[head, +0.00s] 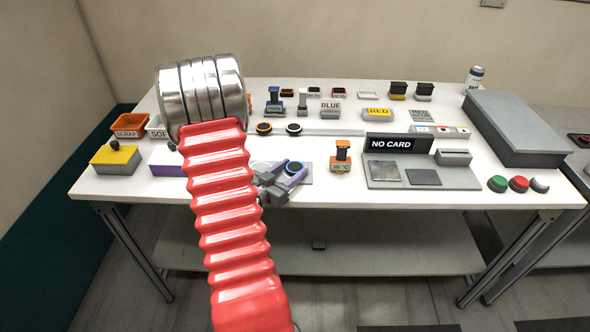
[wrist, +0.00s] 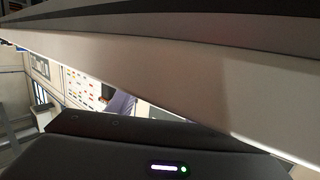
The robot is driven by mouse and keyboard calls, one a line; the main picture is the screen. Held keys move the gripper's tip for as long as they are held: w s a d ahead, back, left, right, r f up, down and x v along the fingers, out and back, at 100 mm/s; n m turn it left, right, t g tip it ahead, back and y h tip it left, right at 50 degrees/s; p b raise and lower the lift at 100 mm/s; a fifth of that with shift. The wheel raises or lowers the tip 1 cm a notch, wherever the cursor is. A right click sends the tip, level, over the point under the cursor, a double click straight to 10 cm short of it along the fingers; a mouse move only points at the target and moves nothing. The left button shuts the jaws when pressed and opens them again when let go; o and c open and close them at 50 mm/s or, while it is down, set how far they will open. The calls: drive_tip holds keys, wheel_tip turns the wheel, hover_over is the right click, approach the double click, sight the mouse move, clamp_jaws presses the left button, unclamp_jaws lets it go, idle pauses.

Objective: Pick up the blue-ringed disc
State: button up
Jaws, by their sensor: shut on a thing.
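My gripper (head: 290,171), grey with purple fingers, shows beside my red arm at the front middle of the table. Its fingers are shut on a dark disc with a blue ring (head: 296,167), low over a grey plate (head: 306,178). I cannot tell whether the disc touches the plate. Another dark disc with a pale blue ring (head: 293,129) lies further back, next to an orange-ringed disc (head: 264,128). My arm hides part of the gripper. The wrist view shows no disc; a large pale slab (wrist: 160,70) fills much of it.
An orange stand (head: 342,157) and a NO CARD display (head: 399,143) stand to the right. Coloured buttons (head: 518,184) and a large grey box (head: 517,125) are further right.

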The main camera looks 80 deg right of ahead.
sight(291, 170)
drive_tip(key=c, duration=0.4)
drive_tip(key=shift+r, duration=0.2)
drive_tip(key=shift+r, duration=4.85)
